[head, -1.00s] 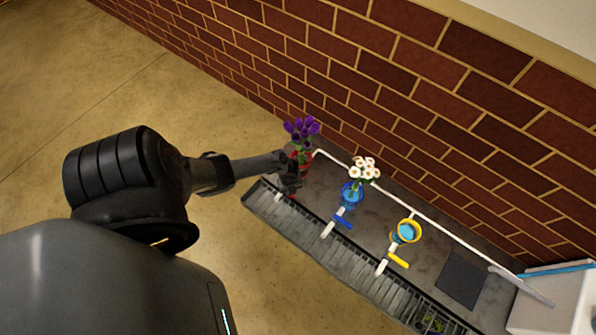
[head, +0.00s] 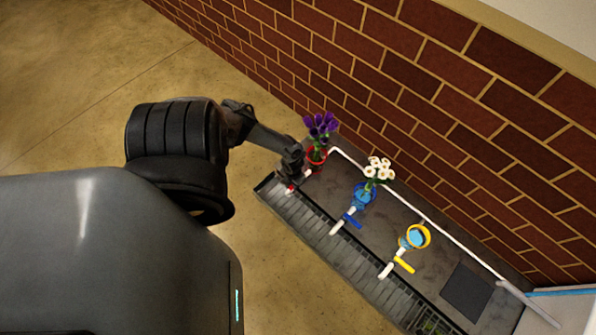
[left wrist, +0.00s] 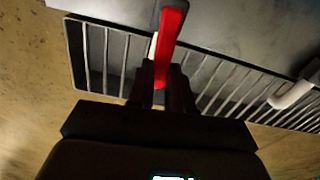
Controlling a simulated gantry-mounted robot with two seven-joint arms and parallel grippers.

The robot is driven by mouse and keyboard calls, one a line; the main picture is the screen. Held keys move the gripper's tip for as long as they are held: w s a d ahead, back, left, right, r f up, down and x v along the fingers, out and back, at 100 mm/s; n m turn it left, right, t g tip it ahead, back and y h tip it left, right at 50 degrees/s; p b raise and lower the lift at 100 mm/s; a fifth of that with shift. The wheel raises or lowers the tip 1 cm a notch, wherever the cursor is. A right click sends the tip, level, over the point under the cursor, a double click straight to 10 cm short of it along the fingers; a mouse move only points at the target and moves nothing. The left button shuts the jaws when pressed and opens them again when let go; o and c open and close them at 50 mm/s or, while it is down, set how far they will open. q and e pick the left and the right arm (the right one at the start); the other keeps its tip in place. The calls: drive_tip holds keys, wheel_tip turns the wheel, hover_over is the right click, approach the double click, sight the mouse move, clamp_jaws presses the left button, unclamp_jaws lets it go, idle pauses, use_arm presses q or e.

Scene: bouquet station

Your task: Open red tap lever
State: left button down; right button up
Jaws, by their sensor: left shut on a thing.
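The red tap lever (left wrist: 170,30) stands between my left gripper's fingers (left wrist: 163,82) in the left wrist view, with its far end reaching beyond them. My left gripper is shut on it. In the head view my left gripper (head: 291,172) is low at the far left end of the station, and only a small red piece of the lever (head: 290,189) shows below it. The rest of the lever and most of its tap are hidden by the gripper. A red vase (head: 318,157) with purple flowers stands close to the right of my left gripper. My right gripper is not seen.
A blue vase (head: 362,194) with white flowers stands by a blue tap lever (head: 352,221). A yellow container (head: 424,236) stands by a yellow lever (head: 404,265). A slatted grate (head: 320,230) runs along the front edge. A brick wall (head: 430,100) rises behind.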

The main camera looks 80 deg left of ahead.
use_arm(q)
drive_tip(key=shift+s+a+m, duration=0.2)
drive_tip(key=shift+m, duration=0.3)
drive_tip(key=c, duration=1)
unclamp_jaws()
wheel_tip(320, 180, up, 6)
drive_tip(key=p, duration=0.4)
drive_tip(key=shift+r+p, duration=0.65)
drive_tip(key=shift+r, duration=0.05)
